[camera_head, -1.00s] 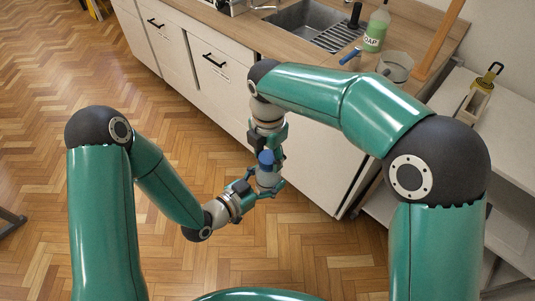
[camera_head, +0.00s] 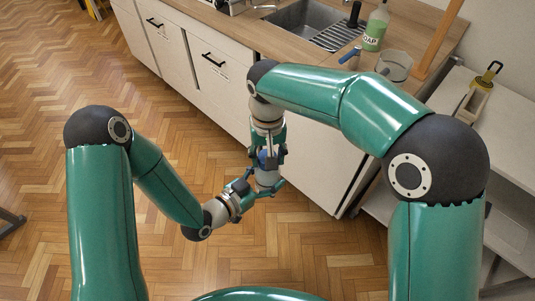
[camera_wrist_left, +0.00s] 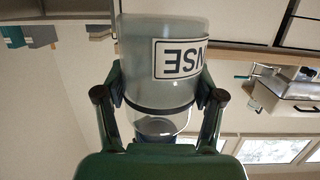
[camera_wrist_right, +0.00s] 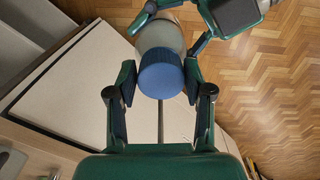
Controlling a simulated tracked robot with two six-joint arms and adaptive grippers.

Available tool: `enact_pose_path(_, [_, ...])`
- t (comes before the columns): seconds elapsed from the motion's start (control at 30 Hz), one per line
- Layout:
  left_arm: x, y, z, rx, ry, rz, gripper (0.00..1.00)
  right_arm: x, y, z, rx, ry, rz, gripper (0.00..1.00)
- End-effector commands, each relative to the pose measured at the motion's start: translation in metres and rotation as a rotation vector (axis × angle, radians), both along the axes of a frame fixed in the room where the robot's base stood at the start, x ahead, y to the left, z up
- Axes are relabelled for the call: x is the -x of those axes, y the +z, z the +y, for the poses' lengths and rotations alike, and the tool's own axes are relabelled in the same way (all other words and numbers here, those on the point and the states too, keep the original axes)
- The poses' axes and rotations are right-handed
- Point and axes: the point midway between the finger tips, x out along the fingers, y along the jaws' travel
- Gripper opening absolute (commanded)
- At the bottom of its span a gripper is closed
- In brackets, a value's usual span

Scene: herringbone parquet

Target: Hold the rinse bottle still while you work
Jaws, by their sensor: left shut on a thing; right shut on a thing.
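The rinse bottle (camera_head: 267,179) is a pale translucent bottle with a blue cap (camera_wrist_right: 160,74). It is held in the air in front of the white cabinet. In the left wrist view the bottle body (camera_wrist_left: 135,50) carries a white label, upside down, with "NSE" readable. My left gripper (camera_head: 262,188) is shut on the bottle's body from the side. My right gripper (camera_head: 268,155) comes from above, its fingers (camera_wrist_right: 160,92) shut on the blue cap. The cap is mostly hidden by the right fingers in the head view.
The counter (camera_head: 268,42) holds a sink (camera_head: 305,20), a green soap bottle (camera_head: 375,28) and a clear container (camera_head: 395,66). A white side bench (camera_head: 505,130) stands at the right.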

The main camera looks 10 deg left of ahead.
Motion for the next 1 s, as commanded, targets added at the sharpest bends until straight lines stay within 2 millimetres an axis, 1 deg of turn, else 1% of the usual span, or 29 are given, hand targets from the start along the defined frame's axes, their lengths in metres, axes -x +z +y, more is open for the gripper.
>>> enact_pose_path(0.1, [0.0013,0.0009,-0.0012,0.0,-0.005,-0.003,0.0,-0.0022,0.0003,-0.0003,-0.001,-0.263,-0.007,0.09])
enact_pose_path(0.5, [0.002,0.0007,-0.0015,0.001,-0.007,-0.002,0.0,-0.0033,0.0,-0.0006,-0.002,-1.162,-0.01,0.09])
enact_pose_path(0.63, [0.0021,0.0007,-0.0015,0.0,-0.007,-0.001,0.0,-0.0037,0.0,-0.0007,-0.003,-1.378,-0.01,0.09])
enact_pose_path(0.77, [0.0023,0.0007,-0.0015,0.0,-0.007,-0.001,0.0,-0.004,0.0001,-0.0009,-0.003,-1.364,-0.01,0.09])
enact_pose_path(0.8, [0.0023,0.0007,-0.0014,0.001,-0.007,-0.001,0.0,-0.0041,0.0001,-0.001,-0.003,-1.363,-0.01,0.54])
enact_pose_path(0.87, [0.0022,0.0006,-0.0014,0.001,-0.007,-0.001,0.0,-0.0038,0.0001,-0.0007,-0.003,-1.363,-0.01,0.64])
enact_pose_path(0.9, [0.0022,0.0006,-0.0013,0.001,-0.006,-0.001,0.0,-0.0036,0.0001,-0.0005,-0.003,-1.362,-0.009,0.71])
enact_pose_path(0.97, [0.0018,0.0005,-0.0012,0.001,-0.006,-0.001,0.0,-0.003,0.0001,-0.0004,-0.002,-1.362,-0.008,0.8])
enact_pose_path(1.0, [0.0016,0.0006,-0.0011,0.001,-0.005,-0.001,0.0,-0.0027,0.0,-0.0002,-0.001,-1.361,-0.007,0.8])
